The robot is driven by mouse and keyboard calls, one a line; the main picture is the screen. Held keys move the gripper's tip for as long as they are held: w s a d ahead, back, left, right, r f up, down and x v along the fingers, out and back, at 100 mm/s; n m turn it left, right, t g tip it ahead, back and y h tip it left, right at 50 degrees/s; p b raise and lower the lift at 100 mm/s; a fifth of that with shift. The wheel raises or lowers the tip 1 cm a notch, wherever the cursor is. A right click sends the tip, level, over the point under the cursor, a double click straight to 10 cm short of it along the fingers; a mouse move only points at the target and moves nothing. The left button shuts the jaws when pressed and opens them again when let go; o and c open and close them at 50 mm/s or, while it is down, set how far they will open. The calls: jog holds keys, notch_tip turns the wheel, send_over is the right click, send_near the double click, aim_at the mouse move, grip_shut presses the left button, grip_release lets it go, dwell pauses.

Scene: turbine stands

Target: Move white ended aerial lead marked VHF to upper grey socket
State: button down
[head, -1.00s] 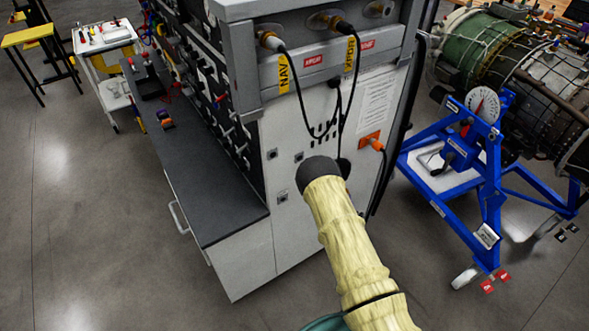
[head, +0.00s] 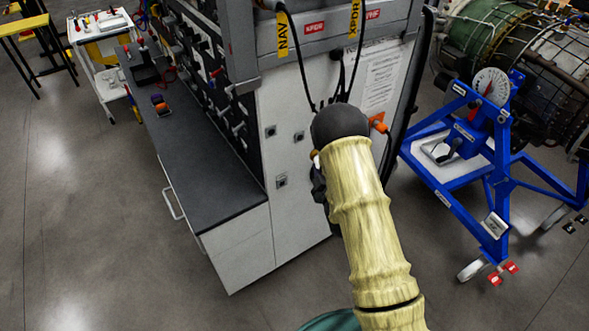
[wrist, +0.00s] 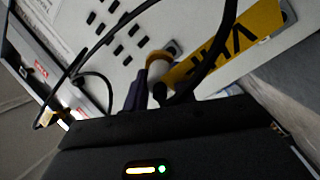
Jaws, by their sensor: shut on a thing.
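The aerial lead with the yellow VHF tag (wrist: 225,45) is in the wrist view, its lettering upside down. Its pale plug end (wrist: 158,68) is at the jaws of my gripper (wrist: 150,92), which is shut on the lead. The exact grip is partly hidden by the dark gripper body. In the head view my gripper (head: 319,185) is mostly hidden behind my arm, in front of the cabinet's white side panel. Small grey square fittings on that panel include an upper left one (head: 270,131), one beside it (head: 298,136) and a lower one (head: 281,181).
The NAV lead (head: 283,35) and XPDR lead (head: 354,20) hang from the cabinet's top. An orange fitting (head: 378,123) is right of my arm. A dark bench (head: 220,185) extends left. A blue engine stand (head: 480,185) stands right. Floor in front is clear.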

jog(key=s+a+r+n+g+y+b, duration=0.2)
jog(key=s+a+r+n+y+b, duration=0.1)
jog(key=a+r+n+y+b, duration=0.1)
jog(key=a+r+y+b, duration=0.1)
jog(key=a+r+b, duration=0.1)
jog(key=a+b, duration=0.1)
jog(key=shift+a+r+y, duration=0.3)
jog(key=shift+a+r, duration=0.05)
jog(key=shift+a, duration=0.15)
jog(key=x, duration=0.4)
jog(key=shift+w+a, duration=0.25)
jog(key=shift+w, duration=0.05)
dwell(0.5)
jog(key=shift+b+x, duration=0.95)
jog(key=shift+b, duration=0.6)
dwell(0.8)
